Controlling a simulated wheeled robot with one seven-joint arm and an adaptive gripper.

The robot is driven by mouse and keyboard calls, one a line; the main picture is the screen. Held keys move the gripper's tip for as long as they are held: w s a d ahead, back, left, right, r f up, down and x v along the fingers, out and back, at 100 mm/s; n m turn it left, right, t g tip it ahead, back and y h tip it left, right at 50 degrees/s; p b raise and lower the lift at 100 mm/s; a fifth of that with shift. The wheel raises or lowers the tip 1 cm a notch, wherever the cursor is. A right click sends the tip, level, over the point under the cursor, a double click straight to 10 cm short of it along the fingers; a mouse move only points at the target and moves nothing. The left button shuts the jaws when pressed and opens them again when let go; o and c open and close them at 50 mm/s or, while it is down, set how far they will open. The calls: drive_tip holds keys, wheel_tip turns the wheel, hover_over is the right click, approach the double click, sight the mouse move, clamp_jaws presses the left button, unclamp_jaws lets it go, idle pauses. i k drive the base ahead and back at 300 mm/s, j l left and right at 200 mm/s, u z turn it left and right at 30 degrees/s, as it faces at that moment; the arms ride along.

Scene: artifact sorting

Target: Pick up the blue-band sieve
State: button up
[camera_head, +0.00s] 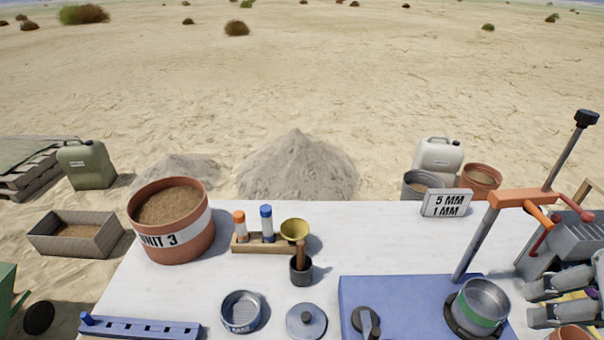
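The blue-band sieve (240,326) is a shallow round metal pan with a blue label band, on the white table near its front edge, left of centre. A second sieve with a green band (482,318) sits on a dark ring on the blue mat at the right. My gripper (531,303) shows at the right edge, its two grey fingers pointing left and apart, with nothing seen between them. It is far to the right of the blue-band sieve, beyond the green-band one. Part of my gripper is cut off by the frame.
A grey lid (306,321) stands just right of the blue-band sieve, and a blue rack (140,328) lies to its left. A mortar (301,271), a tube rack (262,246) and a large sand bucket (172,245) stand behind. An orange-armed stand (520,199) rises at right.

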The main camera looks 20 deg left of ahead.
sight(240, 311)
drive_tip(key=u, duration=1.3)
drive_tip(key=z, duration=1.5)
drive_tip(key=u, duration=1.45)
drive_tip(key=k+j+z, duration=0.1)
drive_tip(key=k+j, duration=0.1)
drive_tip(key=j, duration=0.1)
